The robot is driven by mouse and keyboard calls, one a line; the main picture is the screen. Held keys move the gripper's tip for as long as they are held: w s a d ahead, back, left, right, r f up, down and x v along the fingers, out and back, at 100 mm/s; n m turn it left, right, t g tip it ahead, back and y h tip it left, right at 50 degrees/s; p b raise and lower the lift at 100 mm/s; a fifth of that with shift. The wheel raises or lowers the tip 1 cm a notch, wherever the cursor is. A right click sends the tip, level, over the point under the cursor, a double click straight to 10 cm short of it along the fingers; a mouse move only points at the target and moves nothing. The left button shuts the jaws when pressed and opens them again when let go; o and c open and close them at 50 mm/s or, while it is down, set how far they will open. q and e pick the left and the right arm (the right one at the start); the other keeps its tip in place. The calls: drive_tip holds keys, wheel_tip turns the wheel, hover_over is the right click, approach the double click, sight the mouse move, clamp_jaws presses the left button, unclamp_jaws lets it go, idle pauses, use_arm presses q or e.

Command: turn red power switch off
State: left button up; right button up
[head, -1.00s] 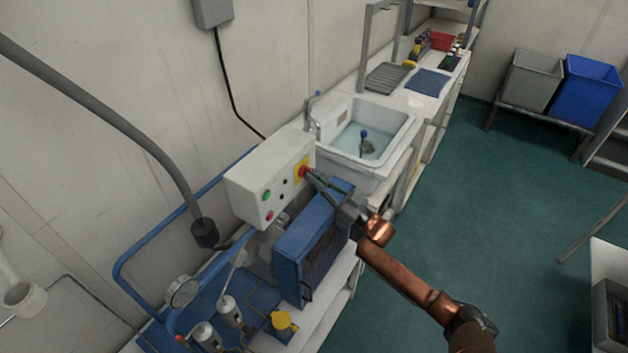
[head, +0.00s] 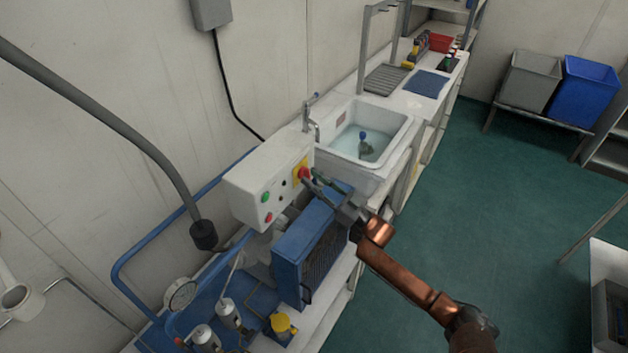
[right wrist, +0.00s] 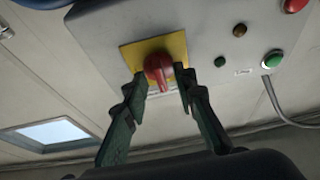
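The red power switch (head: 303,173) is a red rotary knob on a yellow plate, on the front of the white control box (head: 262,180). In the right wrist view the knob (right wrist: 158,68) shows with its handle roughly upright in the picture, slightly tilted. My right gripper (head: 312,181) is at the switch, coming in from the lower right. In the right wrist view its two green fingers (right wrist: 162,82) stand apart, one on either side of the knob. I see small gaps beside the knob and no clear grip on it. My left gripper is not in view.
The box also carries a green button (right wrist: 272,59), a red button (right wrist: 294,4) and small dark buttons near the knob. A blue finned unit (head: 305,245) stands just below my gripper. A sink (head: 366,130) is behind. Green floor is open at the right.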

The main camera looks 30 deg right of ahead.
drive_tip(key=v, duration=1.2)
drive_tip(key=shift+d+f, duration=0.1)
